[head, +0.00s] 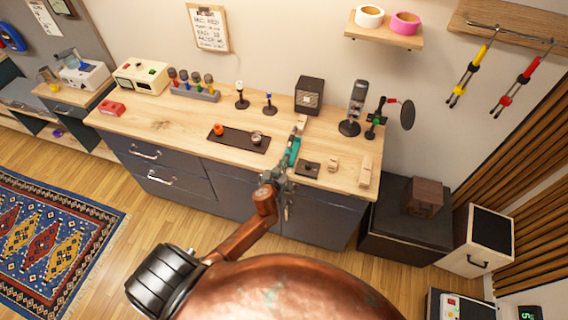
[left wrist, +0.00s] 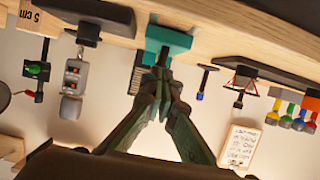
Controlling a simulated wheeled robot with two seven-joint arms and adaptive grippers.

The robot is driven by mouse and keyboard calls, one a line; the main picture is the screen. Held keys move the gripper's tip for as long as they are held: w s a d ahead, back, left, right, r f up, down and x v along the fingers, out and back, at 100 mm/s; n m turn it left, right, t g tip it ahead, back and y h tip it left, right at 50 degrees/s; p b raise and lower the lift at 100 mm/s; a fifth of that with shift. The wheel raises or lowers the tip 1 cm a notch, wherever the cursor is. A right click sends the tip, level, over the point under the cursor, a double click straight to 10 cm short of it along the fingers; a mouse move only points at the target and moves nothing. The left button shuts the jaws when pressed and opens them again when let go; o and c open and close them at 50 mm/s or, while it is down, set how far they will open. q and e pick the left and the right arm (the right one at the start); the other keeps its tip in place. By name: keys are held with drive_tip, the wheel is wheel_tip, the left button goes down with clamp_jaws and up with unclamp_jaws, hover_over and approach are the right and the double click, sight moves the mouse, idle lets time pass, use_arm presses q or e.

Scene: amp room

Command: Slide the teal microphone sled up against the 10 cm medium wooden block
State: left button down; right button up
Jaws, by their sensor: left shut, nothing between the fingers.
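The teal microphone sled (head: 293,151) lies on the wooden bench top near its front edge, and it also shows in the left wrist view (left wrist: 172,39). A mid-sized wooden block (head: 301,121) stands just behind it; no label on it is readable. My left gripper (head: 279,178) is shut and empty at the sled's near end. In the left wrist view its closed fingertips (left wrist: 161,72) overlap the sled's edge; I cannot tell whether they touch. A small block marked 5 cm (left wrist: 27,16) and a longer block (head: 366,171) stand to the right. My right gripper is not in view.
A dark plate (head: 308,168) lies right of the sled, and a dark tray (head: 238,146) with small items lies left. A small speaker box (head: 309,95) and a microphone on a stand (head: 355,107) stand behind. The bench's front right corner edge is close.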

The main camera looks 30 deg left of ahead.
sight(286, 154)
use_arm(q)
drive_tip(key=shift+w+a+b, duration=0.2)
drive_tip(key=shift+w, duration=0.6)
drive_tip(key=shift+w+a+b, duration=0.2)
drive_tip(key=shift+w, duration=0.6)
drive_tip(key=shift+w+a+b, duration=0.2)
drive_tip(key=shift+w, duration=0.6)
drive_tip(key=shift+w+a+b, duration=0.2)
drive_tip(key=shift+w+b, duration=0.1)
drive_tip(key=shift+w, duration=0.5)
drive_tip(key=shift+w+a+b, duration=0.15)
drive_tip(key=shift+w+b, duration=0.1)
drive_tip(key=shift+w, duration=0.5)
drive_tip(key=shift+w+a+b, duration=0.2)
drive_tip(key=shift+w+b, duration=0.1)
drive_tip(key=shift+w, duration=0.5)
drive_tip(key=shift+p+v, duration=0.9)
drive_tip(key=shift+v, duration=0.55)
drive_tip(key=shift+f+p+v, duration=0.2)
drive_tip(key=shift+p+v, duration=0.85)
drive_tip(key=shift+v, duration=1.2)
drive_tip(key=shift+s, duration=0.1)
